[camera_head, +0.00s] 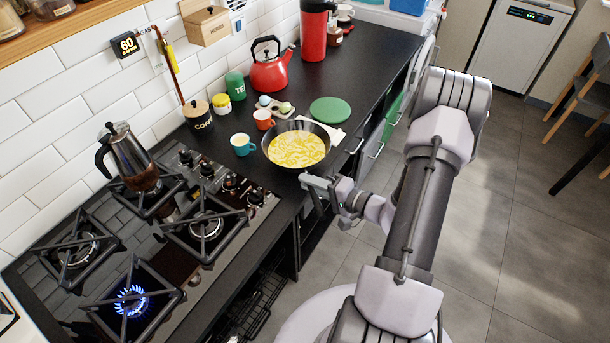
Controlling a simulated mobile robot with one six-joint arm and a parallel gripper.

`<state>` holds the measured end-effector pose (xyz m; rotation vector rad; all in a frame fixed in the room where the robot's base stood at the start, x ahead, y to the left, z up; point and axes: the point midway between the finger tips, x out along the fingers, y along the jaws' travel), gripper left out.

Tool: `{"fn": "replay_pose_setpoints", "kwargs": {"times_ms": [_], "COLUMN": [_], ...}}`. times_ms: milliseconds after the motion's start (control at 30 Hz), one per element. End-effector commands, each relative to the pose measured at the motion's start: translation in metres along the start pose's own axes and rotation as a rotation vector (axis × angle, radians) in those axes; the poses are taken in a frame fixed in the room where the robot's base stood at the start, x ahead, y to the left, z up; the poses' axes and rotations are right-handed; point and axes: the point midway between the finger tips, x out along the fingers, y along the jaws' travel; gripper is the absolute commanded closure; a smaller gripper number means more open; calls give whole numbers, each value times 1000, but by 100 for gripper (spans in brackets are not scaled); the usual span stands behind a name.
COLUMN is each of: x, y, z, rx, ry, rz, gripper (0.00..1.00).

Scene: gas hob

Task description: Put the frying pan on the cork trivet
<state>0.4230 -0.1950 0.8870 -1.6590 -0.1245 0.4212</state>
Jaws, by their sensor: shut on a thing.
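The frying pan (269,157) is dark and round, with yellow food in it. It is at the front part of the black counter, right of the hob, and looks about level. I cannot tell whether it rests on something or is held just above. My gripper (313,181) is at the pan's near side, by the counter's front edge, shut on the pan, likely at its handle, which the jaws mostly hide. I cannot make out a cork trivet; the pan may hide it. A green round disc (330,110) lies behind the pan to the right.
A teal mug (242,144) and an orange mug (263,120) stand close to the pan's left and back. A white cloth or paper (331,131) lies beside it. The hob has a lit front burner (133,301) and a moka pot (132,158). A red kettle (270,70) stands behind.

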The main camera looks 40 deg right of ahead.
Motion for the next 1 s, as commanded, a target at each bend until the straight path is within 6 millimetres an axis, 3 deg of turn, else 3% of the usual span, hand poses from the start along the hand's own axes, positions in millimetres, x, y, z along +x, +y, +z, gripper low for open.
{"fn": "replay_pose_setpoints", "kwargs": {"times_ms": [100, 233, 333, 533, 867, 900, 1000], "x": [26, 40, 44, 50, 50, 50, 50], "y": [0, 0, 5, 36, 36, 37, 36], "z": [-21, -34, -36, -33, -33, -33, -33], "rx": [-6, -3, 1, 1, 0, 2, 1], "ry": [-1, 0, 1, 2, 2, 1, 1], "rz": [-4, -2, -2, -1, -2, 0, 0], "gripper": [100, 100, 100, 100, 100, 79, 61]}}
